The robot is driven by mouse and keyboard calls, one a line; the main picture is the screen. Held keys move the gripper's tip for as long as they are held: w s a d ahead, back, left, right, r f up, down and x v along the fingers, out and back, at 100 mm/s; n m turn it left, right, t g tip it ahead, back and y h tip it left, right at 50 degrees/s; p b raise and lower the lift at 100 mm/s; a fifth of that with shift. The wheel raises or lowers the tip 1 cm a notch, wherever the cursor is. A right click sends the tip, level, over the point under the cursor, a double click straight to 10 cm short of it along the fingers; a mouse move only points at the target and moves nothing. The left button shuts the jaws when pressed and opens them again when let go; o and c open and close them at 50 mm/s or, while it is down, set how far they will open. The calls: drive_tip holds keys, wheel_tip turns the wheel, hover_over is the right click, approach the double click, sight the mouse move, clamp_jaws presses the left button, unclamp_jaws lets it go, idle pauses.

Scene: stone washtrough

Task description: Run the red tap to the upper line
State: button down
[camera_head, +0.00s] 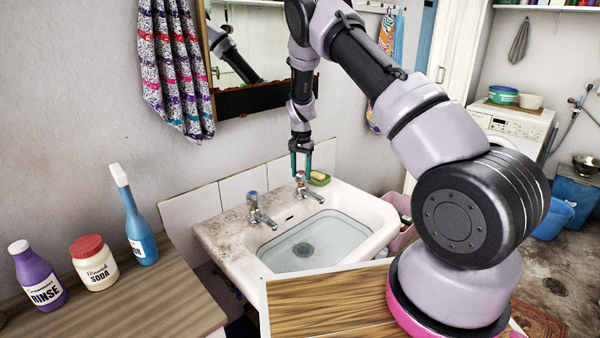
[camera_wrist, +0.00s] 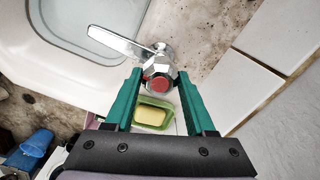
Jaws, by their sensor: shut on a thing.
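The red tap (camera_head: 308,190) stands at the back right of the white washbasin (camera_head: 376,222). In the wrist view its red-capped knob (camera_wrist: 160,84) sits between my green fingers, with the chrome spout pointing over the basin. My gripper (camera_head: 302,172) points down and is shut on the knob. Clear, pale blue water (camera_head: 335,232) stands in the basin above the drain (camera_head: 303,249). I cannot make out the upper line, or whether water runs from the spout. A second tap (camera_head: 260,212) stands to the left, apart from my gripper.
A green soap dish (camera_head: 320,179) with yellow soap is close beside the red tap. White tiles (camera_head: 242,188) stand behind the taps. A purple bottle (camera_head: 37,278), a soda jar (camera_head: 94,265) and a blue bottle (camera_head: 140,230) stand on the left counter.

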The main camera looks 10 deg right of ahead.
drive_tip(key=shift+c, duration=1.2)
unclamp_jaws()
drive_tip(key=shift+a, duration=0.1)
drive_tip(key=shift+r, duration=0.15)
wheel_tip(320, 180, up, 11)
